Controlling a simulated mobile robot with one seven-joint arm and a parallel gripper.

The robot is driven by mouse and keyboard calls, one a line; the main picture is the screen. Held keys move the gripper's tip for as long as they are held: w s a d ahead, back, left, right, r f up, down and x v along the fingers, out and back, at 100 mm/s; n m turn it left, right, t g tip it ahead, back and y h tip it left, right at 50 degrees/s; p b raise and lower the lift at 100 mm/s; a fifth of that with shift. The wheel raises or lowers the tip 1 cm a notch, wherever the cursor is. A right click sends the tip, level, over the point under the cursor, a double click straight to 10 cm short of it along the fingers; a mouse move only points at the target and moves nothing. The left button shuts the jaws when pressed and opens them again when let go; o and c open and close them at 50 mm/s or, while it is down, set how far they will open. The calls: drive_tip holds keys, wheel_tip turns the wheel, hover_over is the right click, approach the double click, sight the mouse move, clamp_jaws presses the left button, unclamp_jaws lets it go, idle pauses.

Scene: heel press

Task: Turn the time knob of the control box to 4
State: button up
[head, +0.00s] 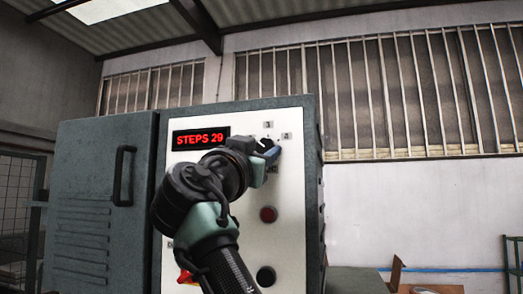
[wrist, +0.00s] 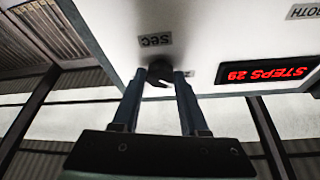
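The control box (head: 200,255) has a pale front panel with a red display reading STEPS 29. The knob (wrist: 160,70) is a small dark shape at the panel's upper right, mostly hidden by my gripper in the head view. My gripper (head: 265,148) is at this knob; in the wrist view, its two blue-grey fingers (wrist: 160,76) lie on either side of it. I cannot tell whether they press on it. Small labels (head: 286,136) surround the knob; the knob's pointer setting cannot be read.
A red round button (head: 268,214) and a black round part (head: 266,277) sit lower on the panel. A red switch (head: 185,275) is at the lower left, partly behind my arm. A grey cabinet door with a handle (head: 123,176) stands left of the panel.

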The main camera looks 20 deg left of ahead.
clamp_jaws()
drive_tip(key=shift+m, duration=0.3)
drive_tip(key=shift+a+m+g+h+b, duration=0.15)
drive_tip(key=shift+m+h+b, duration=0.2)
drive_tip(key=shift+m, duration=0.45)
drive_tip(key=shift+a+m+g+h+b, duration=0.15)
drive_tip(key=shift+m+h+b, duration=0.2)
drive_tip(key=shift+m, duration=0.45)
drive_tip(key=m+g+h, duration=0.1)
drive_tip(key=m, duration=0.2)
drive_tip(key=shift+r+m+h+p, duration=0.15)
drive_tip(key=shift+m+h+p, duration=0.15)
drive_tip(key=shift+h+p, duration=0.1)
drive_tip(key=m, duration=0.2)
drive_tip(key=m+g+h+p, duration=0.1)
drive_tip(key=m, duration=0.1)
drive_tip(key=shift+r+g+p, duration=0.15)
drive_tip(key=shift+g+p, duration=0.15)
drive_tip(key=m+g, duration=0.1)
drive_tip(key=m, duration=0.2)
drive_tip(key=m+g, duration=0.1)
drive_tip(key=m, duration=0.2)
drive_tip(key=shift+a+r, duration=0.1)
drive_tip(key=shift+r, duration=0.1)
drive_tip(key=m+g, duration=0.1)
drive_tip(key=m, duration=0.3)
drive_tip(key=shift+r+m+g+y, duration=0.1)
drive_tip(key=shift+m+g+y, duration=0.3)
